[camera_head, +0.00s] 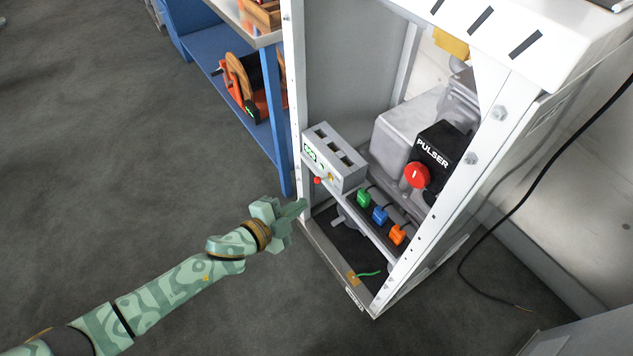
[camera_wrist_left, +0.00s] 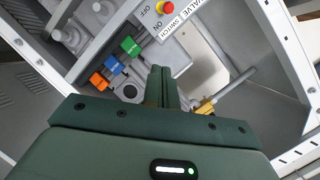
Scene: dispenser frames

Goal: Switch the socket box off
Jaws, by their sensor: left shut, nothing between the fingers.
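The grey socket box (camera_head: 335,157) sits on the left side of the white frame, with several dark slots on top and a small green display. A small red knob (camera_head: 317,180) shows at its lower front. In the left wrist view a red knob (camera_wrist_left: 165,7) on a yellow base sits at the top edge, beside OFF, ON and VALVE SWITCH labels; I cannot tell which switch this is. My left gripper (camera_head: 302,206) is shut and empty, just outside the frame, below and left of the box. Its closed fingers (camera_wrist_left: 161,80) show in the wrist view. My right gripper is not in view.
Green (camera_head: 362,198), blue (camera_head: 380,214) and orange (camera_head: 397,234) plugs sit on a rail right of the box. A black PULSER box (camera_head: 437,158) with a red button stands behind. A frame post (camera_head: 293,95) rises left of the box. The floor at left is clear.

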